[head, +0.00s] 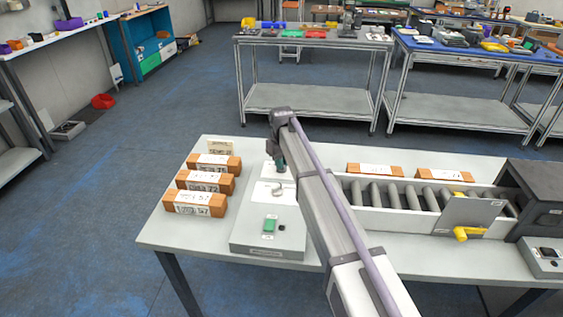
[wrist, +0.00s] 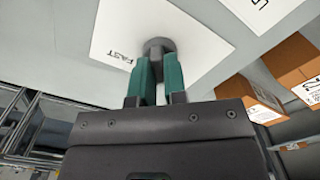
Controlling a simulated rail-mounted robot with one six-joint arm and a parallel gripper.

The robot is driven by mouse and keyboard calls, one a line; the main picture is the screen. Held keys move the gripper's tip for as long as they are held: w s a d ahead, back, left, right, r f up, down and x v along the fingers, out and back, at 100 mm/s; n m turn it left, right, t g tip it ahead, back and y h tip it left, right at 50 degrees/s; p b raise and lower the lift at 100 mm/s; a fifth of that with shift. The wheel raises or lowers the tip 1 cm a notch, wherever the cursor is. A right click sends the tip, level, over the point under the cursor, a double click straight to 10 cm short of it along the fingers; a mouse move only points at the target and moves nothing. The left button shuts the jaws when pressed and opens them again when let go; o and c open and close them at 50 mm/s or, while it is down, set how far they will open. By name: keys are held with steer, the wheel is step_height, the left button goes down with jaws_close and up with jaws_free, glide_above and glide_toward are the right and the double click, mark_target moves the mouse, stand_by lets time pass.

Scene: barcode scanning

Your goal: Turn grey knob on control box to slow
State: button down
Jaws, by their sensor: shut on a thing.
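The grey knob (wrist: 157,46) shows at the top middle of the wrist view, on a white label (wrist: 110,40) reading FAST. My gripper (wrist: 158,62) has its two green fingers shut on the knob, one on each side. The pointing direction of the knob is hard to tell. In the head view my gripper (head: 280,165) is over the back part of the pale grey control box (head: 255,240), and the knob is hidden there. A green button (head: 269,225) and a small black part are at the box's front.
Several orange-brown boxes with white labels (head: 201,203) stand left of the control box. A second white label with a grey curved mark (head: 277,190) is on the control box.

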steer(key=c, duration=1.2)
jaws_free()
steer(key=shift+o, duration=0.2)
steer(key=shift+r, duration=0.1)
step_height(320, 180, up, 11)
steer(key=p, duration=1.1)
steer(key=shift+f, duration=0.2)
steer(key=s+d+m, duration=0.2)
steer(key=s+d, duration=0.5)
steer(key=s, duration=0.4)
steer(key=s+d+m, duration=0.3)
steer(key=s+d, duration=0.5)
steer(key=s, duration=0.3)
steer(key=s+d+m, duration=0.2)
steer(key=s+d, duration=0.6)
steer(key=s, duration=0.3)
steer(key=shift+s, duration=0.35)
